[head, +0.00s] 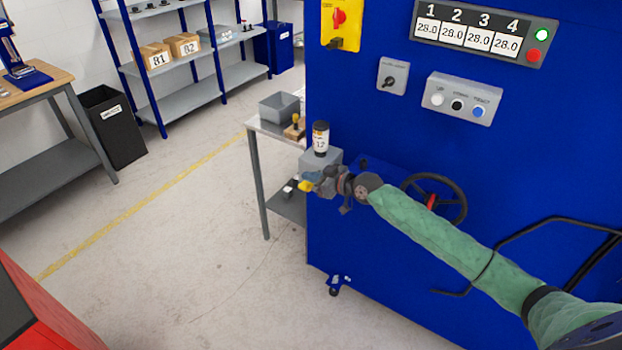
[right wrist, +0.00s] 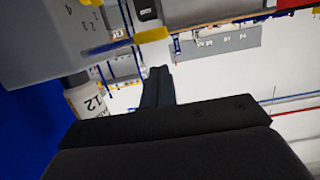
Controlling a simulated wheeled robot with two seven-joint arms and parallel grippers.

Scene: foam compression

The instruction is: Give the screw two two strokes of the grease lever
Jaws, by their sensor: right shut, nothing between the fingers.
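The grease unit is a grey box (head: 318,158) on the left side of the blue machine. A dark-topped bottle labelled 12 (head: 320,140) stands on it; the bottle also shows in the right wrist view (right wrist: 88,102). A yellow lever end (head: 306,186) sticks out low in front of the box, and a yellow piece also shows in the right wrist view (right wrist: 152,35). My right gripper (head: 318,180) is beside the lever, shut and empty; whether it touches the lever is unclear. Its dark fingers (right wrist: 157,87) are together. My left gripper is out of view.
The blue machine carries a display (head: 480,32) reading 28.0 under 1 to 4, a button box (head: 460,100) and a handwheel (head: 434,200). A metal table (head: 258,126) with a grey bin (head: 279,107) stands behind the grease unit.

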